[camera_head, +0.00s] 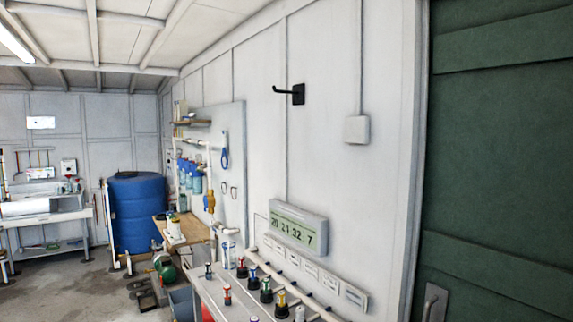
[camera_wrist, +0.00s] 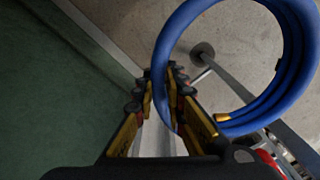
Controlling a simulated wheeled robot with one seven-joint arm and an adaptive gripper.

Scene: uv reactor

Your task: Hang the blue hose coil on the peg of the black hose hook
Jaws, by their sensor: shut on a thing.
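The black hose hook (camera_head: 298,95) is fixed high on the white wall in the head view, and its peg sticks out to the left with an upturned tip. The blue hose coil (camera_wrist: 303,45) fills the upper right of the wrist view as a large ring of several turns, with a yellow band at its lower edge. My gripper (camera_wrist: 160,80) is shut on the left side of the coil, and its fingers hide part of the hose. Neither my gripper nor the coil shows in the head view, and the hook does not show in the wrist view.
A grey box (camera_head: 357,130) with a conduit is right of the hook. A green door (camera_head: 500,150) is at far right. Below are a display (camera_head: 298,228) and a bench (camera_head: 215,290) with several small colored fittings. The wall around the hook looks clear.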

